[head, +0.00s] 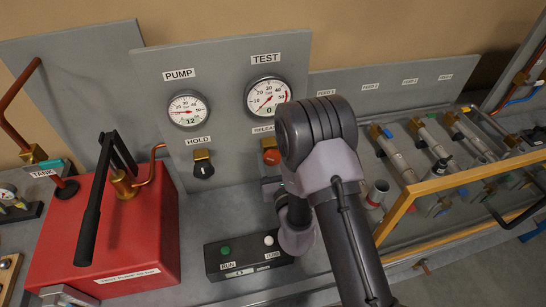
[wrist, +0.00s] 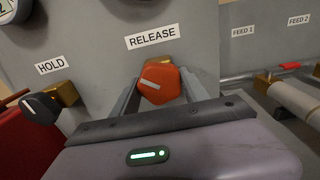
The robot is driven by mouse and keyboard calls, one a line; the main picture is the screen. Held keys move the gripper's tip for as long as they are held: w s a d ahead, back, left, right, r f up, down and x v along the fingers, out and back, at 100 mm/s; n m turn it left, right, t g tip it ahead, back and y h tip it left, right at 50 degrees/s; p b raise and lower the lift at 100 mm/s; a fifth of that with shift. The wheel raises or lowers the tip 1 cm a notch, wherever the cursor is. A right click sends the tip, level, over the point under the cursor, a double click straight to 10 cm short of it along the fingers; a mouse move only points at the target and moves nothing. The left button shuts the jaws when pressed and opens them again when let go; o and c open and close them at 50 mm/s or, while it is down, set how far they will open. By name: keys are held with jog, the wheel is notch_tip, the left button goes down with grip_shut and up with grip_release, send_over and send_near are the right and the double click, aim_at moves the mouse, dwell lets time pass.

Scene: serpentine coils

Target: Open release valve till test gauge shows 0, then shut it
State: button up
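The red-orange release valve knob (wrist: 160,83) sits under the RELEASE label in the wrist view, its white mark nearly level with a slight tilt. My gripper (wrist: 163,97) has one finger on each side of the knob, with no clear gap showing. In the head view the knob (head: 271,157) shows just left of my arm, which hides my fingertips. The test gauge (head: 268,96) reads 0 on its lower digits, with its needle toward the lower left.
The pump gauge (head: 187,110) reads 12. The black HOLD knob (head: 203,170) is left of the release knob. A red pump tank (head: 110,235) with a black lever stands at left. A RUN button box (head: 248,256) lies below. A yellow-framed rack (head: 470,180) is at right.

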jog(key=c, duration=0.7)
jog(key=shift+m+p, duration=0.3)
jog(key=shift+m, duration=0.5)
jog(key=shift+c, duration=0.3)
jog(key=o, duration=1.4)
jog(key=shift+w, duration=0.1)
jog(key=shift+c, duration=0.2)
